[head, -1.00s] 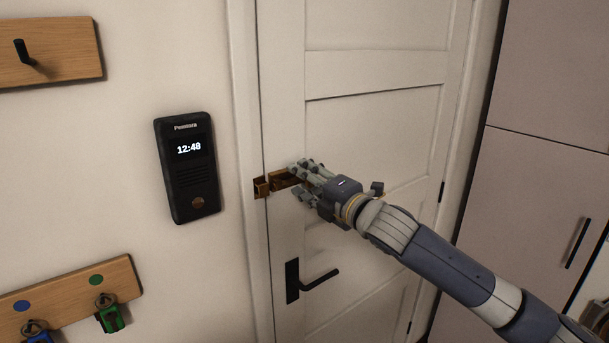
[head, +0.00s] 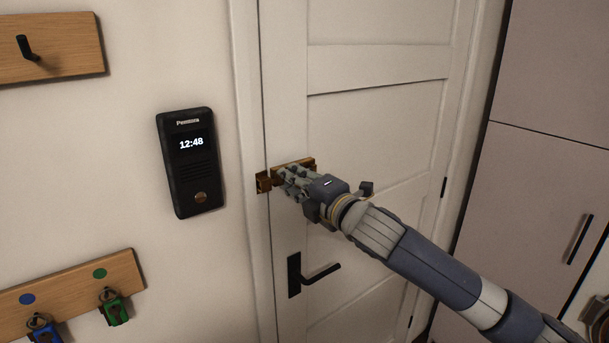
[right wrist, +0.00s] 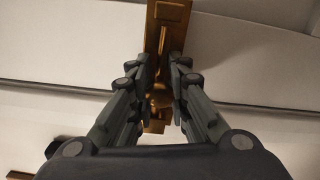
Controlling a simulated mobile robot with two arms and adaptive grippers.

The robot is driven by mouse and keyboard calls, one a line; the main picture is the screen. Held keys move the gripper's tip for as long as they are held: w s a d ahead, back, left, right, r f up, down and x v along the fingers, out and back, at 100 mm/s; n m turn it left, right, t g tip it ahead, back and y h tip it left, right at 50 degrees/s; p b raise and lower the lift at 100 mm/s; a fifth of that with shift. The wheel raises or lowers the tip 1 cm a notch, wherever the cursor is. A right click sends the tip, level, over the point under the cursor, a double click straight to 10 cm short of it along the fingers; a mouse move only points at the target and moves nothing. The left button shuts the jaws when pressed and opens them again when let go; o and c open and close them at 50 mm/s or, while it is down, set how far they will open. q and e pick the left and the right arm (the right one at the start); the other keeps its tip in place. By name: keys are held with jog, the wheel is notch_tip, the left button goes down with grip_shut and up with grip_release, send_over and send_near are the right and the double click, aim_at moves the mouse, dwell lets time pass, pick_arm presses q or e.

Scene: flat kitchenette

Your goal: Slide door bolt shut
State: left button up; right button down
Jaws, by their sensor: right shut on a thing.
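The brass-brown door bolt (head: 305,163) is mounted on the white door (head: 370,130), near the door's left edge. Its catch (head: 263,182) sits on the frame just left of the door edge. My right gripper (head: 284,180) is at the bolt, its fingers covering much of it. In the right wrist view the bolt plate (right wrist: 168,25) runs up between the two fingers, and the fingers close on the bolt's knob (right wrist: 160,97). Whether the bar enters the catch is hidden by the fingers. My left gripper is not in view.
A black door handle (head: 312,273) is below the bolt. A black intercom (head: 189,162) hangs on the wall to the left. A tall cabinet (head: 545,150) stands at right.

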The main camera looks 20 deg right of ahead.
jog(key=shift+s+a+f, duration=0.1)
jog(key=shift+a, duration=0.05)
jog(key=c, duration=1.5)
grip_release()
jog(key=shift+a, duration=0.1)
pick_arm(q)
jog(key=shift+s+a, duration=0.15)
pick_arm(e)
jog(key=shift+o, duration=0.2)
jog(key=shift+a, duration=0.1)
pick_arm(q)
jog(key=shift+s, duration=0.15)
pick_arm(e)
jog(key=v, duration=1.2)
